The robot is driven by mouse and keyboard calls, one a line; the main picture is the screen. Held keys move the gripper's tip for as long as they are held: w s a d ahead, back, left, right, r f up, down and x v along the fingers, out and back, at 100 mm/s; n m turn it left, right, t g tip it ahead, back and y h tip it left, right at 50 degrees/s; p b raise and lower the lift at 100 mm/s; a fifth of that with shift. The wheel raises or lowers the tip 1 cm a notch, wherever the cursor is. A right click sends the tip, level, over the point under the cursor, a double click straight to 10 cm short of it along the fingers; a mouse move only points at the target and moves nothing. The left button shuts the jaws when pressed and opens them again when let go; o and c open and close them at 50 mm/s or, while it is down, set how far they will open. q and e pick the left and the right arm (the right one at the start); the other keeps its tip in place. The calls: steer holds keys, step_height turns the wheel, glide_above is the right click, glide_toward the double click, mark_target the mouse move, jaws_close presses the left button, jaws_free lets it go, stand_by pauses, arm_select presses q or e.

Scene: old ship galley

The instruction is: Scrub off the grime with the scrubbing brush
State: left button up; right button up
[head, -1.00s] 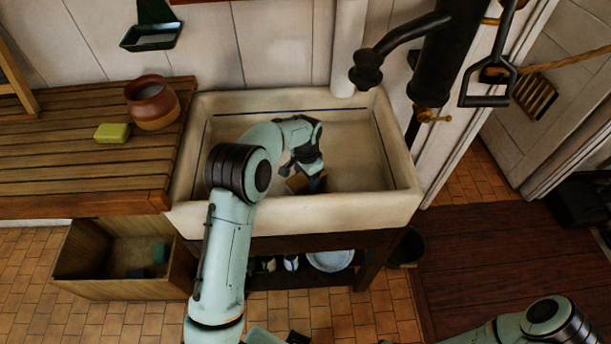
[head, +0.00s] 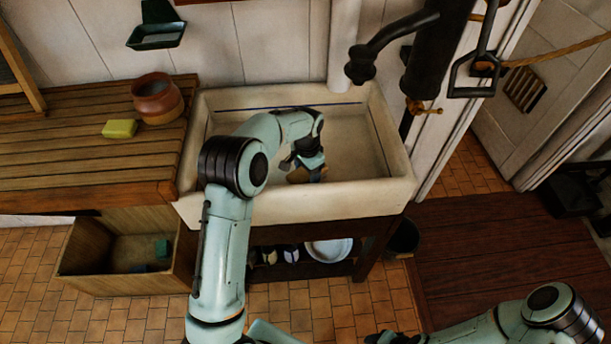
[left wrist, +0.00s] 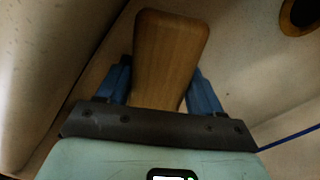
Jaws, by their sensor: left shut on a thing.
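My left gripper (head: 312,172) is low inside the pale sink (head: 295,204), near its front wall. In the left wrist view its two blue fingers (left wrist: 165,85) are shut on the wooden body of the scrubbing brush (left wrist: 170,60). In the head view only a small tan part of the brush (head: 299,175) shows beneath the gripper. Its bristles are hidden, and I cannot tell whether they touch the sink. No distinct grime patch is clear; my left arm covers part of the basin. My right gripper is not clearly seen at the bottom edge.
A black pump spout (head: 362,68) overhangs the sink's right rear. Left, a slatted counter (head: 70,160) holds a brown pot (head: 157,98) and yellow block (head: 120,128). A wooden bin (head: 120,284) stands below. A dark drain hole (left wrist: 301,14) shows in the wrist view. The sink's right side is open.

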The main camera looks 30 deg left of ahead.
arm_select(q)
steer(key=shift+r+p, duration=0.4)
steer(key=shift+r, duration=1.35)
